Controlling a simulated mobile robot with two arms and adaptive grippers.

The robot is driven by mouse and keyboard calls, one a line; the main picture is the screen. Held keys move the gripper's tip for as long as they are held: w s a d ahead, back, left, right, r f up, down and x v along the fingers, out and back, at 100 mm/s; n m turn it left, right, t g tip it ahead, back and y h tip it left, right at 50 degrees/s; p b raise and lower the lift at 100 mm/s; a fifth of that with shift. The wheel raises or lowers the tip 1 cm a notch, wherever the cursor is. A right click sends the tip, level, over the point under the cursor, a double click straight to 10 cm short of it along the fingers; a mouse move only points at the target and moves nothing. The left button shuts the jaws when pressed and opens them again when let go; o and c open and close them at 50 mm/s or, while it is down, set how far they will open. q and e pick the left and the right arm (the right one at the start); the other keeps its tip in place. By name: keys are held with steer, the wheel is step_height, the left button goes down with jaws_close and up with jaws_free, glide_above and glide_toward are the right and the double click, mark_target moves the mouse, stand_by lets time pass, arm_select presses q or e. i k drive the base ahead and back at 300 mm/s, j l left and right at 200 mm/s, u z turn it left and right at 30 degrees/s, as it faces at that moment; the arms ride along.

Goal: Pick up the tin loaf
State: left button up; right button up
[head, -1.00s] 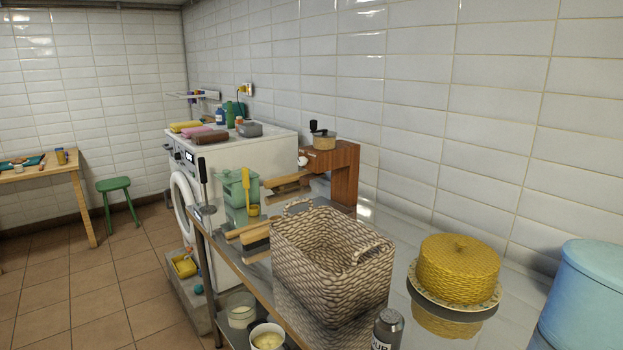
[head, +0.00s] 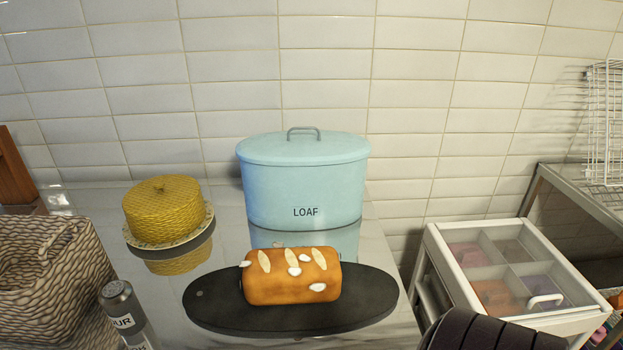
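A golden-brown tin loaf (head: 292,283) with pale slashes and white patches on its crust lies on a dark oval board (head: 220,304). The board rests on a shiny metal counter. Behind the loaf stands a light blue lidded bin (head: 304,184) marked "LOAF". Neither of my grippers shows in the head view.
A yellow woven dome (head: 163,208) on a plate stands left of the bin. A woven basket (head: 45,270) and a dark-lidded shaker (head: 122,305) are at the left. A white compartment box (head: 512,275) with a clear top stands right of the counter. A wire rack (head: 606,125) is at the far right.

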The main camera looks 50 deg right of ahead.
mark_target(278, 275)
steer(key=z, duration=1.4)
